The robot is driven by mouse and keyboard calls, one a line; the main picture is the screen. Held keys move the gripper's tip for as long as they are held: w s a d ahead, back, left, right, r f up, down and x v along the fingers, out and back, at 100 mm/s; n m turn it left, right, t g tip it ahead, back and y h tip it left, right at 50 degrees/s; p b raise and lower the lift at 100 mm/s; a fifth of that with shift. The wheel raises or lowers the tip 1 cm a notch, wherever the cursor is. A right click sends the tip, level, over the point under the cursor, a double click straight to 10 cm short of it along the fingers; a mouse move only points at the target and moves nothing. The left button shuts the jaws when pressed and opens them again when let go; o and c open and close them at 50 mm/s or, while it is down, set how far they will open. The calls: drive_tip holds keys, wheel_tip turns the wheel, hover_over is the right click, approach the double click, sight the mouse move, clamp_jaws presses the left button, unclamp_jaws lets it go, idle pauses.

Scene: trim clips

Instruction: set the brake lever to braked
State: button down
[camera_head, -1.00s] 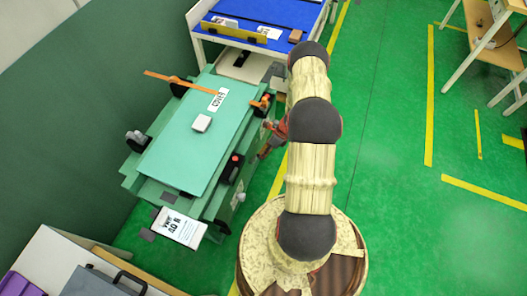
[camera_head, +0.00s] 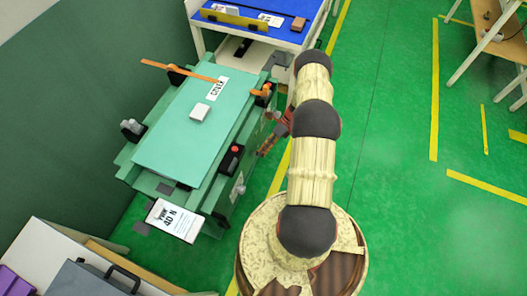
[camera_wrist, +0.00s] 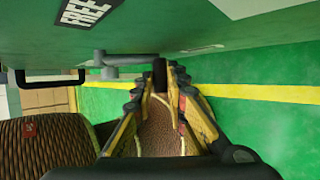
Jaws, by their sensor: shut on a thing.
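The brake lever (camera_wrist: 125,60) is a grey bar on the side of the green bench in the wrist view. Its dark grip end (camera_wrist: 160,70) lies between the fingertips. My gripper (camera_wrist: 160,82) has yellow and black fingers and is shut on that end. A FREE label (camera_wrist: 88,12) is on the bench side at upper left, and a second pale label (camera_wrist: 240,6) at upper right is cut off. In the head view my gripper (camera_head: 270,142) is low beside the right side of the green bench (camera_head: 190,130), partly behind my arm. The lever cannot be made out there.
A blue-topped table (camera_head: 255,10) stands behind the bench. A grey case (camera_head: 95,280) lies on a pale table at lower left. A wooden table (camera_head: 490,35) is at upper right. Green floor with yellow lines (camera_head: 434,100) is open on the right.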

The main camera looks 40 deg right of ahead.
idle(0.3)
drive_tip(key=c, duration=1.8)
unclamp_jaws()
drive_tip(key=shift+c, duration=0.2)
drive_tip(key=shift+o, duration=0.4)
drive_tip(key=v, duration=1.2)
